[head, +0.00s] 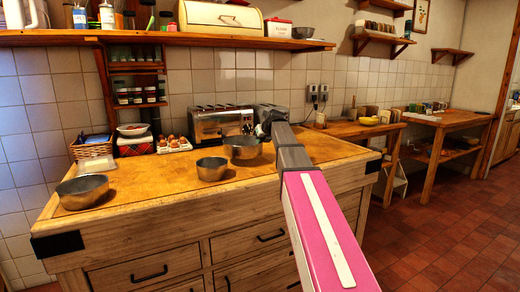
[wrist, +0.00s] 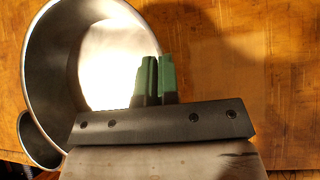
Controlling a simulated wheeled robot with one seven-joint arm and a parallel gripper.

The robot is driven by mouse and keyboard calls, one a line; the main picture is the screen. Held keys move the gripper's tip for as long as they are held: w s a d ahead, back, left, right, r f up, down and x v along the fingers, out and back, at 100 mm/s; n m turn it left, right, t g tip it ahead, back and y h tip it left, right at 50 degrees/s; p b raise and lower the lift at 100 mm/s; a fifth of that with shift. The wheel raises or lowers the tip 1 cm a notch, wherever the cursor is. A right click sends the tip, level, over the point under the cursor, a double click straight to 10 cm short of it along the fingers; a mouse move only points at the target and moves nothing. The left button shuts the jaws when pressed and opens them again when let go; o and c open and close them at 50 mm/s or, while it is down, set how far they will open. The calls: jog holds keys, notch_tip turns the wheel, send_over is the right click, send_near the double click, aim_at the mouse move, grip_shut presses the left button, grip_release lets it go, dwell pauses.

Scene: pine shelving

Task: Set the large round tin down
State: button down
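The large round tin (head: 243,149) is a shiny metal vessel on or just above the worktop (head: 150,203), towards its back. In the wrist view the tin (wrist: 50,65) fills the left side, its open mouth facing the camera. My gripper (wrist: 158,75) has its green fingers close together at the tin's right rim, and they look shut on its wall. In the head view my arm hides most of the gripper (head: 262,130). I cannot tell whether the tin's base touches the wood.
A smaller tin (head: 211,169) stands close in front and left; it also shows in the wrist view (wrist: 38,142). A wide metal bowl (head: 83,192) is at the left. Toasters (head: 220,123) and an egg tray (head: 174,145) line the back. Bare wood lies between the bowls.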

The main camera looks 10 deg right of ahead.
jog(key=shift+d+f, duration=0.1)
jog(key=shift+f, duration=2)
jog(key=shift+f, duration=0.1)
jog(key=c, duration=1.4)
grip_release()
jog(key=shift+o, duration=0.2)
